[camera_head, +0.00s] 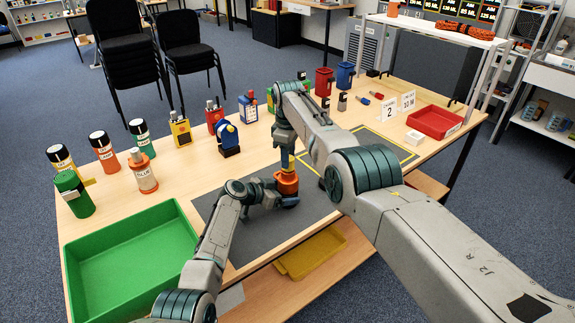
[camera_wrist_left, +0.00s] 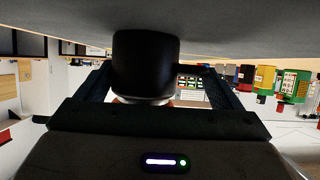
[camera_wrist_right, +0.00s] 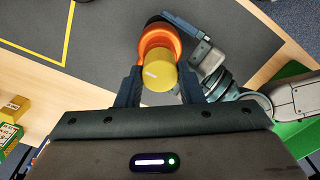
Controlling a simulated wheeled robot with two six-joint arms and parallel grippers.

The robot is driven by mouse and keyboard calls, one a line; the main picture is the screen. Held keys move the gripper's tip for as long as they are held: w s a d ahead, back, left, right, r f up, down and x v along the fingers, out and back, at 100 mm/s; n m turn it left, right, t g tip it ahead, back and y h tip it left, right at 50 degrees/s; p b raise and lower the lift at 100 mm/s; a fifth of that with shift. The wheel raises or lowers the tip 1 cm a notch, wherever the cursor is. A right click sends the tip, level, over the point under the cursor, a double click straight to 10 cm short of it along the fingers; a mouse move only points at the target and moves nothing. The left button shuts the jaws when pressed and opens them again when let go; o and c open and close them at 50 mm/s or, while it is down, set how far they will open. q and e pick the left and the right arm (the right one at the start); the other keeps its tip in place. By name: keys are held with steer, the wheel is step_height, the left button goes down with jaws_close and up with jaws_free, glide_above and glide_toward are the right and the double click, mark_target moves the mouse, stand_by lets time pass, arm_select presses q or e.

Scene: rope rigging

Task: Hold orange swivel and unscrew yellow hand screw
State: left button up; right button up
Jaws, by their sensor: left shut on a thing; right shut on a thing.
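The orange swivel (camera_head: 287,184) stands over the grey mat, with its orange ring (camera_wrist_right: 158,38) showing in the right wrist view. My left gripper (camera_head: 277,195) is shut on the swivel from the side, low over the mat. In the left wrist view a dark cylinder (camera_wrist_left: 145,65) fills the space between its fingers. The yellow hand screw (camera_wrist_right: 160,77) sits at the orange ring. My right gripper (camera_head: 286,160) points down from above and is shut on the screw, one finger on each side in the right wrist view. My right arm and gripper hide most of the screw in the head view.
A green tray (camera_head: 95,262) lies at the front left of the table. Several bottles and containers, among them a salmon bottle (camera_head: 143,175), stand along the far left edge. A red tray (camera_head: 435,121) lies at the far right. A dark grey mat (camera_head: 262,232) lies under the grippers.

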steer(key=n, duration=0.3)
steer(key=shift+n, duration=0.4)
steer(key=shift+c, duration=0.2)
steer(key=o, duration=0.8)
steer(key=shift+c, duration=0.2)
steer(key=shift+r, duration=2.05)
